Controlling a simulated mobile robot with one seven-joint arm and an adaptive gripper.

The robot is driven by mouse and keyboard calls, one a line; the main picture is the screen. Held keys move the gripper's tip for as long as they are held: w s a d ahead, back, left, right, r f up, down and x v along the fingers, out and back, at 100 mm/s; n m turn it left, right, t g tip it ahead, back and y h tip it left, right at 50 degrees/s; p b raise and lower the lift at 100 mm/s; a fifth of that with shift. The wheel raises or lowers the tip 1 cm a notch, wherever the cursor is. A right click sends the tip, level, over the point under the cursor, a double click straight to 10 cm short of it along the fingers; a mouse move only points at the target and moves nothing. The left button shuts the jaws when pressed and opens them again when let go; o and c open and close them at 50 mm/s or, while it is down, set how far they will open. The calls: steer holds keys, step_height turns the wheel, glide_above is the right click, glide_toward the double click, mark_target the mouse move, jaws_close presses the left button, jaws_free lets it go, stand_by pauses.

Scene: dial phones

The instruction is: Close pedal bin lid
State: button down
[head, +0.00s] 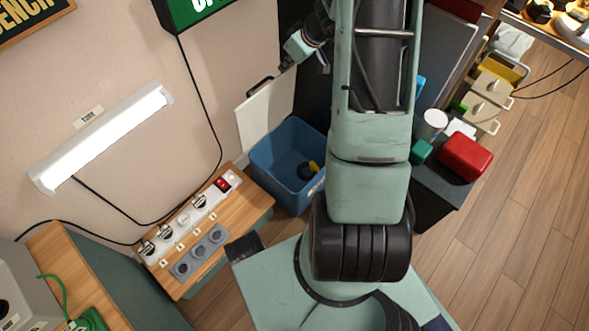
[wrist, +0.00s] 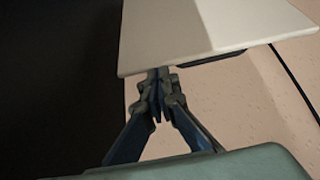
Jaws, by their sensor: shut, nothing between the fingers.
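The pedal bin is a blue open-topped tub (head: 262,163) on the floor by the wall, with a dark item and a yellow item inside. Its cream lid (head: 266,115) stands raised at the back, tilted up against the wall side, with a black handle (head: 260,87) at its upper edge. My gripper (head: 284,68) is above and just right of the lid's top edge. In the wrist view, the lid (wrist: 205,33) fills the top, and the shut, empty gripper (wrist: 160,76) has its tips at the lid's near edge. I cannot tell whether they touch.
A wooden-topped bench (head: 252,205) with a power strip (head: 185,222) and grey dials stands left of the bin. A lit wall lamp (head: 105,137) is on the left. A dark cabinet (head: 437,195) with a red box (head: 466,155) stands right of my arm. Floor at far right is clear.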

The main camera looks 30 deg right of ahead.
steer(key=p+v, duration=0.2)
steer(key=v, duration=0.5)
steer(key=shift+s+d+f, duration=0.15)
steer(key=shift+s, duration=0.05)
stand_by(0.3)
stand_by(1.1)
